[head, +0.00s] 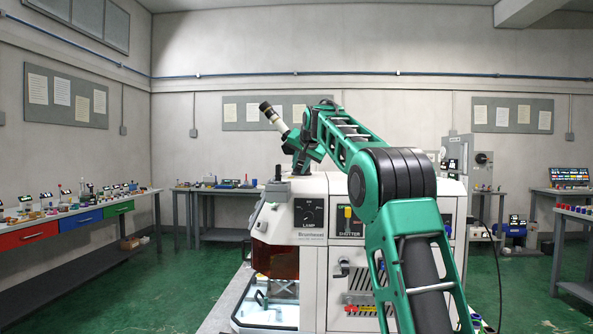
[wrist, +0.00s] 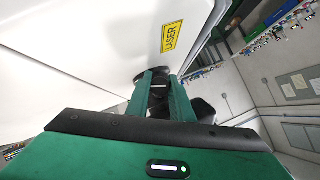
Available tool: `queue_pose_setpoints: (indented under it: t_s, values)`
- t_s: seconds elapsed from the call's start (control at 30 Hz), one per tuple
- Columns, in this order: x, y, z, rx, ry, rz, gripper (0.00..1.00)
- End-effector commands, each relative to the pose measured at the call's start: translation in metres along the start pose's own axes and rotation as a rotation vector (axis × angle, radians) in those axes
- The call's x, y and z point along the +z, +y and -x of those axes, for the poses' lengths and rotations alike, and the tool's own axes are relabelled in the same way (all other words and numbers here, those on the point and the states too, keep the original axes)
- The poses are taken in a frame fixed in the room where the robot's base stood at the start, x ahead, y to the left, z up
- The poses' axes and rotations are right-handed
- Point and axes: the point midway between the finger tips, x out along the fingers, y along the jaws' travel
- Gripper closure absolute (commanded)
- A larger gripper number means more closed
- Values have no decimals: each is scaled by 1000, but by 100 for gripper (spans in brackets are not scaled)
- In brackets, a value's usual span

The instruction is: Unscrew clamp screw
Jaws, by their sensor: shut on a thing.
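In the wrist view my gripper (wrist: 159,84) has its two green fingers shut on a small dark knob with a pale stripe, which I take to be the clamp screw (wrist: 158,91). A dark round part (wrist: 150,74) shows just beyond the fingertips, against the white housing. In the head view my arm reaches forward and bends down to the top of the white machine (head: 340,185). The fingertips and the screw are too small and covered there to make out.
A yellow LASER label (wrist: 172,38) is on the white housing near the fingers. The machine front has a LAMP knob panel (head: 311,217). A bench with coloured drawers (head: 80,219) stands at the left wall. Green floor between them is open.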

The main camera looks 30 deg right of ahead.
Motion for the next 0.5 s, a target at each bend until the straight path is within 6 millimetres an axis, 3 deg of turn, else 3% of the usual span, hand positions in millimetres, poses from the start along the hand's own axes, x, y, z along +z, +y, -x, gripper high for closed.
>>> queue_pose_setpoints:
  t_s: [0.03, 0.5]
  values:
    - [1, -7, 1, 16, 6, 39, 100]
    - [-1, -7, 1, 283, 41, 397, 100]
